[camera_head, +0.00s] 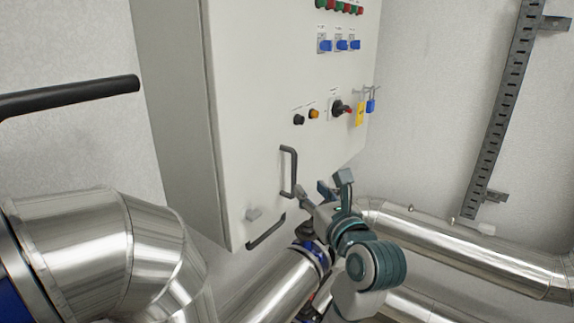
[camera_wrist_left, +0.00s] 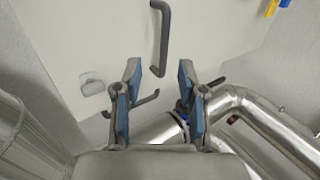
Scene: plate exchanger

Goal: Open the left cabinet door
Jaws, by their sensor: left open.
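A pale cabinet door (camera_head: 262,95) fills the middle of the head view and looks closed. A dark vertical bar handle (camera_head: 289,172) is on its lower part. My left gripper (camera_head: 323,188) is open and empty, close to the right of the handle in the head view. Its two blue-padded fingers (camera_wrist_left: 159,72) are spread on either side in the wrist view. I cannot tell how far they are from the door. My right gripper is not in view.
A second dark handle (camera_head: 265,232) and a small grey block (camera_head: 254,213) are low on the cabinet. Shiny pipes (camera_head: 460,245) run below and right; a large pipe elbow (camera_head: 90,245) is at left. A black bar (camera_head: 70,97) juts in at left. Switches (camera_head: 339,45) sit higher.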

